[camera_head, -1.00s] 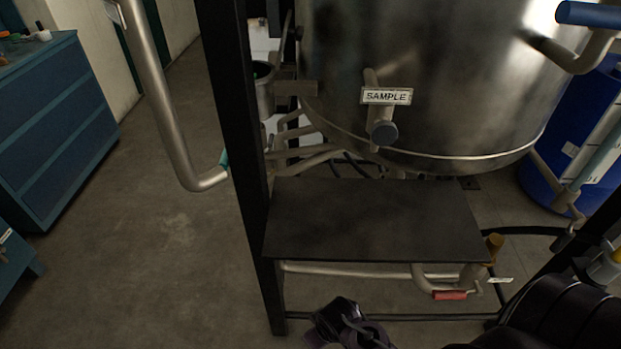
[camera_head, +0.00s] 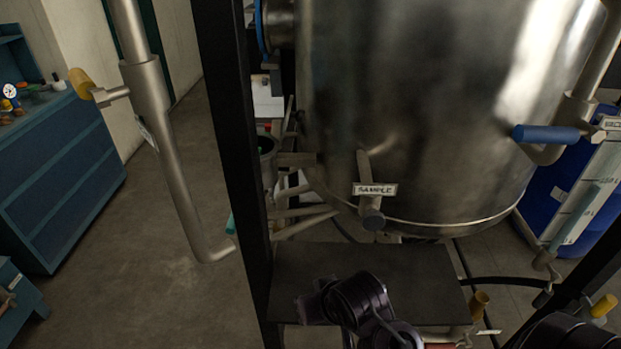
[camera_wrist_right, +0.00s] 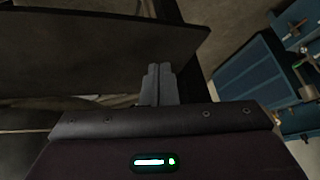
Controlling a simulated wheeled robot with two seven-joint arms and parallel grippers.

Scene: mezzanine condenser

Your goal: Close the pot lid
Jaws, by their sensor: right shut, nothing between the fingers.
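A large steel vessel (camera_head: 430,110), which may be the pot, fills the upper right of the head view. Its top is cut off by the frame, and I see no lid. A small tag reading SAMPLE (camera_head: 375,190) sits by a short outlet low on its front. My right gripper (camera_wrist_right: 158,84) shows in the right wrist view, fingertips together and empty. It points past the edge of a dark flat panel (camera_wrist_right: 80,45). In the head view dark links of my arms show at the bottom, but no fingertips. My left gripper is not seen.
A black post (camera_head: 228,130) stands left of the vessel, with a dark step plate (camera_head: 420,272) below it. A pipe with a yellow handle (camera_head: 82,83) runs left of the post. A blue valve handle (camera_head: 546,134) juts out right. Blue drawers (camera_head: 70,180) stand far left; floor between is clear.

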